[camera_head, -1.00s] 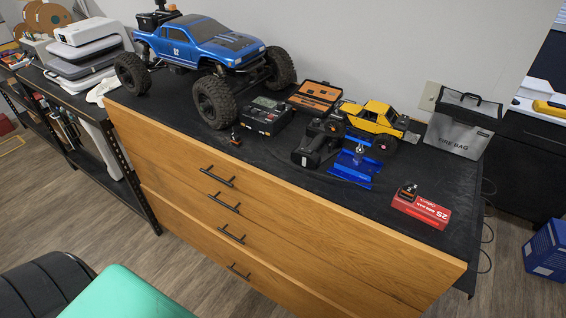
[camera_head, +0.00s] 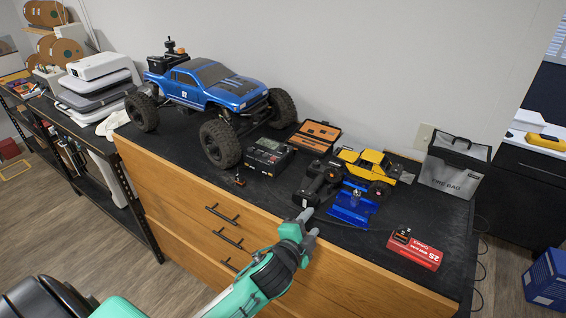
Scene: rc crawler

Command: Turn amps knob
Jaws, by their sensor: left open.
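A black box with a display, which looks like the charger (camera_head: 270,158), stands on the dark cabinet top beside the blue truck's front wheel. Its amps knob is too small to make out. My left gripper (camera_head: 311,222) is open and empty, with its fingers over the front edge of the cabinet top, to the right of and nearer than the charger. It is apart from the charger. My right gripper is not in view.
The blue truck (camera_head: 215,85) stands left of the charger. An orange tool case (camera_head: 316,136), a black controller (camera_head: 318,182), a yellow crawler (camera_head: 362,162), a blue stand (camera_head: 352,205) and a red box (camera_head: 414,252) lie rightward. A small dark item (camera_head: 239,180) lies before the charger.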

